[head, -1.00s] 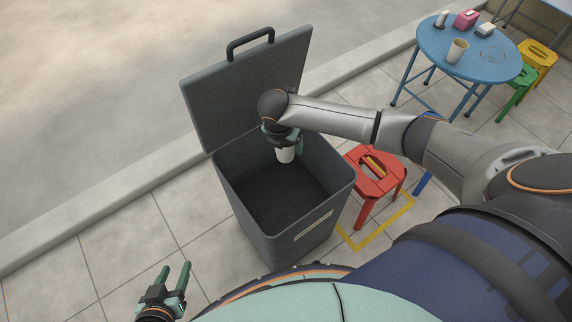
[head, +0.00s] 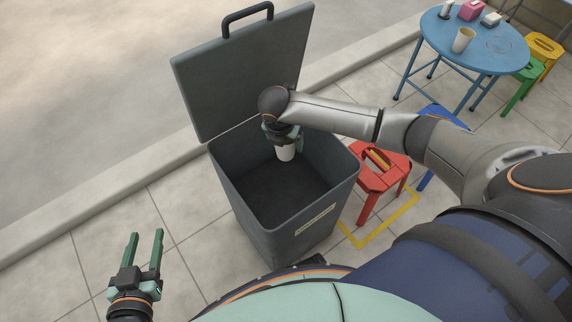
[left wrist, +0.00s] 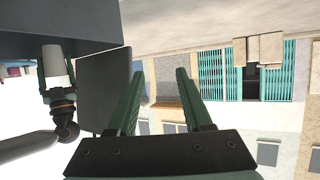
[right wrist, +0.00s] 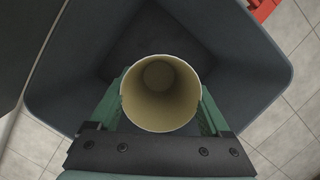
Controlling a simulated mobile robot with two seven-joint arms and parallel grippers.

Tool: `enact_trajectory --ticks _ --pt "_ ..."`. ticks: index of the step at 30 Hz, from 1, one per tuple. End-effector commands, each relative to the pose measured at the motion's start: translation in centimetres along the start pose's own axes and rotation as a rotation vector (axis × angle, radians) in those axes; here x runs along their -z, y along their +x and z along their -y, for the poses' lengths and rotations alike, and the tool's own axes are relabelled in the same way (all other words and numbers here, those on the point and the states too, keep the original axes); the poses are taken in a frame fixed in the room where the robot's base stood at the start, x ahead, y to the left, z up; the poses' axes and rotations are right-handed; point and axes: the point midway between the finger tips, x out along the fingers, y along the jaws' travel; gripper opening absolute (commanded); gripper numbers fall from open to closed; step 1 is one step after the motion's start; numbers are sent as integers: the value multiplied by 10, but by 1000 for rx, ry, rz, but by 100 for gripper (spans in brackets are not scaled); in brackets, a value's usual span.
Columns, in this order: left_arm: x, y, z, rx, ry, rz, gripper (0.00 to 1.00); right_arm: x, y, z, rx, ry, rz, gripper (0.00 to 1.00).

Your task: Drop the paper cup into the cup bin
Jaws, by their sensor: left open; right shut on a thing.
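The cup bin (head: 240,205) is a dark grey square bin with its hinged lid (head: 245,75) standing open. My right gripper (head: 285,143) is shut on a white paper cup (head: 285,153) over the bin's opening. In the right wrist view the cup (right wrist: 160,93) is empty, its mouth faces the camera, and the bin's walls (right wrist: 240,70) surround it. My left gripper (head: 144,252) is open and empty, low to the left of the bin. The cup also shows in the left wrist view (left wrist: 55,66), beside the raised lid.
A blue round table (head: 480,55) at the upper right holds another cup (head: 463,40), a pink box (head: 471,10) and small items. A red stool (head: 378,175) stands just right of the bin. Green (head: 522,85) and yellow (head: 543,46) stools stand by the table.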

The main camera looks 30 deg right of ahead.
Motion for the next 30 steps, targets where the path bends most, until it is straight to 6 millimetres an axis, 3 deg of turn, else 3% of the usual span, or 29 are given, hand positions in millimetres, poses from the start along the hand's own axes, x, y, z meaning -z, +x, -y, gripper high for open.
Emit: enact_trajectory --ticks 15,29,30 --pt "68 -5 8 18 81 -277 50 3 13 0 -1 1 1 29" --pt "80 -8 8 19 94 -321 50 4 14 0 0 0 1 29" --pt "80 -8 8 19 94 -321 50 4 14 0 0 0 1 82"
